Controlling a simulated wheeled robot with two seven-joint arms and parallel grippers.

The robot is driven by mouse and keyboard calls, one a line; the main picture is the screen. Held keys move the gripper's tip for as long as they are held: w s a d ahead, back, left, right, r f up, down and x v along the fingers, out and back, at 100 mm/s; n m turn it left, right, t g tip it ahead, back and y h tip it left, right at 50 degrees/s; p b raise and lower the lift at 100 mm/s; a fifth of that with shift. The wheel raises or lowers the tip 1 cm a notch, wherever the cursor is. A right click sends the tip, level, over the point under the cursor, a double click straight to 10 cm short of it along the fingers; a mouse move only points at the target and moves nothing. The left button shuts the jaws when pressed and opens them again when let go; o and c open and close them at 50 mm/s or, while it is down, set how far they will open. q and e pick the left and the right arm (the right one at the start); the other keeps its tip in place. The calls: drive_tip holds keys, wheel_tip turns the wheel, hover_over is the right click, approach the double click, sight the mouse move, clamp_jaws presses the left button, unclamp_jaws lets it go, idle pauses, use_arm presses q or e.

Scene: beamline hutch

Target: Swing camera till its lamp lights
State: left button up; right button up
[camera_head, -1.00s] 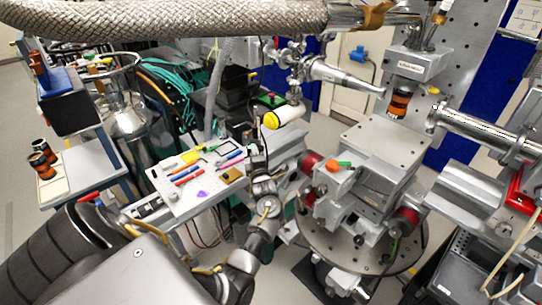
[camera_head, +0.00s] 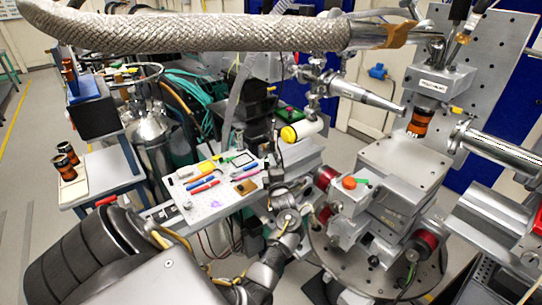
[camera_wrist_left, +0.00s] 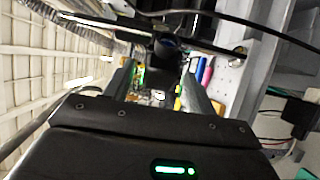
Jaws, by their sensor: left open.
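A white cylinder with a yellow end cap (camera_head: 302,130), which looks like the camera, hangs below metal fittings in the head view's middle. No lit lamp can be made out on it. My left gripper (camera_head: 277,165) is just below and left of it, beside the white board; its fingertips are small and hard to make out there. In the left wrist view the two fingers (camera_wrist_left: 160,90) are apart, with nothing visibly clamped. Beyond them is a dark round part (camera_wrist_left: 166,46) on a dark crossbar; I cannot tell whether it belongs to the camera. My right gripper does not show.
A white board (camera_head: 212,196) with pens and small tools lies left of my gripper. A motor stage with a flat metal top (camera_head: 405,160) stands to the right. A braided hose (camera_head: 190,33) crosses above. A silver dewar (camera_head: 152,135) stands at the left.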

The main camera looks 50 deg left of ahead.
use_arm(q)
drive_tip(key=b+v, duration=0.2)
drive_tip(key=v, duration=0.5)
drive_tip(key=shift+d, duration=0.2)
drive_tip(key=shift+s, duration=0.15)
